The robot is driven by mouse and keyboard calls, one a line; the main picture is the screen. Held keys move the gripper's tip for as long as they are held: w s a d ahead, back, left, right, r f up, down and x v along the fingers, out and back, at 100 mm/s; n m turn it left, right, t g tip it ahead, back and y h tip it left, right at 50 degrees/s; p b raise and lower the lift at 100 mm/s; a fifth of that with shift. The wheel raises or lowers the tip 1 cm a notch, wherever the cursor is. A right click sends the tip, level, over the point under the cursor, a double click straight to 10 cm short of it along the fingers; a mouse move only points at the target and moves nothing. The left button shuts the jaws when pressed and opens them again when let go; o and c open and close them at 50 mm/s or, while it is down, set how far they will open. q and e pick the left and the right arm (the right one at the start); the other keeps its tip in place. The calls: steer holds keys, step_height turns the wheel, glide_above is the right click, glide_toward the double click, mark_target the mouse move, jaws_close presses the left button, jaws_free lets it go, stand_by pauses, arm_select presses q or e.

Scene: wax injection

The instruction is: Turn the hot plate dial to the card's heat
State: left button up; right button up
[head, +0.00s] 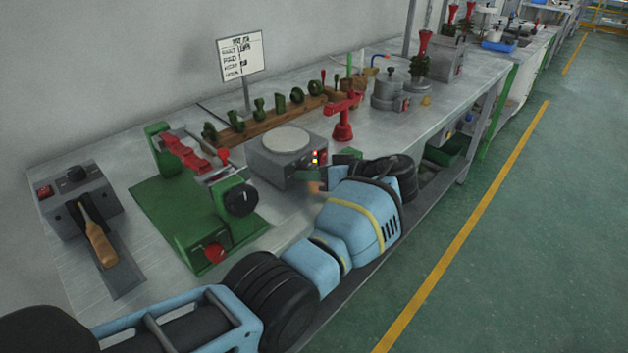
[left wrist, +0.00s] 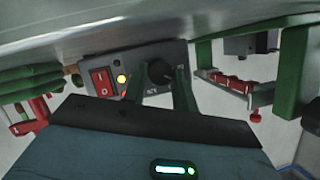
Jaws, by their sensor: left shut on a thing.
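The hot plate (head: 286,164) is a grey box with a round pale top, in the middle of the bench. Its front panel (left wrist: 124,62) shows in the left wrist view, with a red rocker switch (left wrist: 102,81), a lit yellow lamp and a black dial (left wrist: 159,74). My left gripper (head: 322,178) is at this front; in the left wrist view its two green fingers (left wrist: 160,80) are shut on the dial from both sides. The dial's pointer and scale are not readable. The white card (head: 240,56) stands on a post behind; its writing is too small to read surely.
A green frame (head: 160,205) with a red clamp and black knob stands left of the hot plate. A red stand (head: 342,122) is close on its right. A wooden rack (head: 262,122) of green pieces lies behind. A grey unit (head: 80,200) with a wooden-handled tool is far left.

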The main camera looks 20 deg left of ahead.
arm_select(q)
steer(key=shift+m+b, duration=0.3)
steer(key=shift+b, duration=0.05)
stand_by(0.3)
steer(key=o, duration=0.9)
steer(key=shift+o, duration=0.3)
